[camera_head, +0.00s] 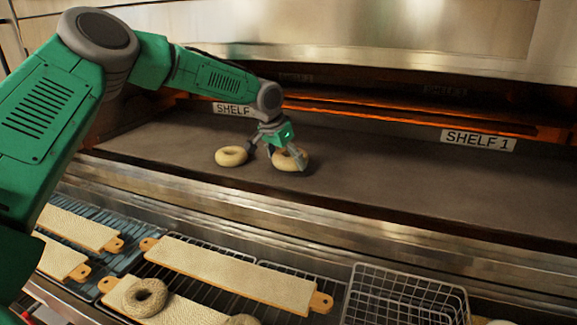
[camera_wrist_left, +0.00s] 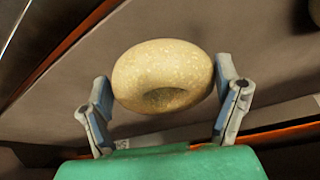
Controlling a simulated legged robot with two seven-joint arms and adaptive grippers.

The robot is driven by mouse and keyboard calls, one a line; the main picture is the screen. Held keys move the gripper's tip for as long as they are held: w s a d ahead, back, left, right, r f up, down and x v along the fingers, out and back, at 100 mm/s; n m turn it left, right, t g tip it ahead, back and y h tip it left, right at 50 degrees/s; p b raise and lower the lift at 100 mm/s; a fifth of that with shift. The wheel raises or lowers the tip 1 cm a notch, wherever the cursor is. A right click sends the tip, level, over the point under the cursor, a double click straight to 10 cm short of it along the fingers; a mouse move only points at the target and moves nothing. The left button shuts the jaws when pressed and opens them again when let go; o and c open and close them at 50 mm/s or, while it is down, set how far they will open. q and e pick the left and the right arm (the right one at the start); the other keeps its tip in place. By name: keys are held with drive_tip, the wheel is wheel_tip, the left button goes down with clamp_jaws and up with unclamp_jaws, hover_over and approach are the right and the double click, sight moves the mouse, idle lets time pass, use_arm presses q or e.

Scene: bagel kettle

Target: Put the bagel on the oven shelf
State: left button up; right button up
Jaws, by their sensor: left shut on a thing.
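My left gripper (camera_head: 278,158) reaches in from the left over the oven shelf (camera_head: 390,190). It is shut on a pale, seeded bagel (camera_head: 293,159), which sits between its two fingers at or just above the shelf surface; I cannot tell whether it touches. In the left wrist view the held bagel (camera_wrist_left: 163,76) lies between the fingertips of the gripper (camera_wrist_left: 165,90). A second bagel (camera_head: 231,156) lies flat on the shelf just left of the gripper. My right gripper is not in view.
Below the shelf front edge, wooden boards (camera_head: 225,272) lie on wire racks. A seeded bagel (camera_head: 146,297) rests on a lower board, and another is partly cut off at the bottom. An empty wire basket (camera_head: 405,290) stands at right. The shelf's right side is clear beneath a SHELF 1 label (camera_head: 478,140).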

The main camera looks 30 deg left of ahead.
sight(288, 177)
use_arm(q)
drive_tip(key=shift+w+a+f, duration=0.1)
drive_tip(key=shift+w, duration=0.15)
drive_tip(key=shift+f, duration=0.2)
drive_tip(key=shift+d+f+p, duration=0.25)
drive_tip(key=shift+f+p, duration=0.35)
drive_tip(key=shift+f, duration=0.45)
drive_tip(key=shift+d+f, duration=0.1)
drive_tip(key=shift+f, duration=0.2)
drive_tip(key=shift+f, duration=0.1)
drive_tip(key=o, duration=1.2)
drive_tip(key=shift+f, duration=0.1)
drive_tip(key=shift+o, duration=0.7)
